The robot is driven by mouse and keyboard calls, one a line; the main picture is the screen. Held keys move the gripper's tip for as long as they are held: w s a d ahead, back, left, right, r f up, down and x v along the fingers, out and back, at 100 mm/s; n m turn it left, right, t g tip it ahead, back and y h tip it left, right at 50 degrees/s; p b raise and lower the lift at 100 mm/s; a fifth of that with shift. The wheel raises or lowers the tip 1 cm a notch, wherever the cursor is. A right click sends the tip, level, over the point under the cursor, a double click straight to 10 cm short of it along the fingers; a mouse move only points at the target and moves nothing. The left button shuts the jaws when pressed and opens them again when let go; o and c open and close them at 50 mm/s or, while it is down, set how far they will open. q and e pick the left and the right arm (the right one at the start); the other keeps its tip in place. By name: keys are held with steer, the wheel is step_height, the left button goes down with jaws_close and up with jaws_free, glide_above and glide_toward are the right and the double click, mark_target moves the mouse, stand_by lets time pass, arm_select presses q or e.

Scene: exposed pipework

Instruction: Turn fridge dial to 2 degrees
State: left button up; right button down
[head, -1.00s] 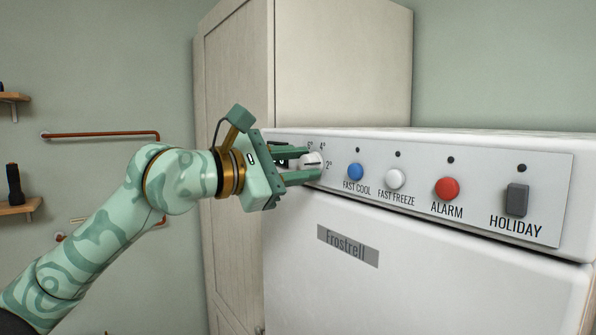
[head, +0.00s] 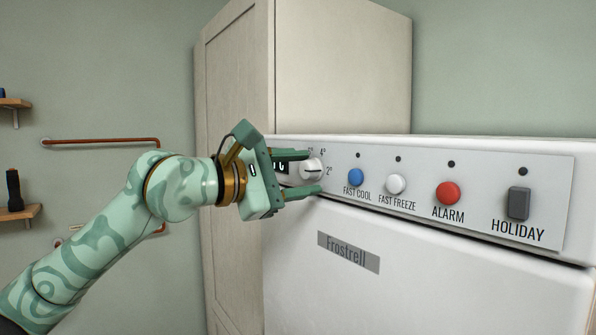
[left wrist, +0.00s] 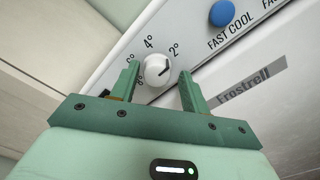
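The white fridge dial (head: 313,170) is at the left end of the control panel. It also shows in the left wrist view (left wrist: 156,70). Its dark pointer line points toward the 2° mark (left wrist: 174,50), with the 4° mark (left wrist: 148,43) further round. My left gripper (head: 326,171) is open, with one finger above and one below the dial in the head view. In the left wrist view the fingers (left wrist: 159,72) stand on either side of the dial, with a gap visible on both sides. My right gripper is not in view.
Right of the dial on the panel are a blue button (head: 356,177), a white button (head: 396,184), a red button (head: 448,193) and a grey switch (head: 518,203). A tall pale cabinet (head: 340,70) stands behind the fridge (head: 450,270). Wall pipes (head: 100,141) are at left.

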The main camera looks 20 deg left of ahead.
arm_select(q)
steer(key=shift+s+a+r, duration=0.1)
steer(key=shift+a+r, duration=0.05)
steer(key=b+v, duration=0.4)
steer(key=v, duration=1.2)
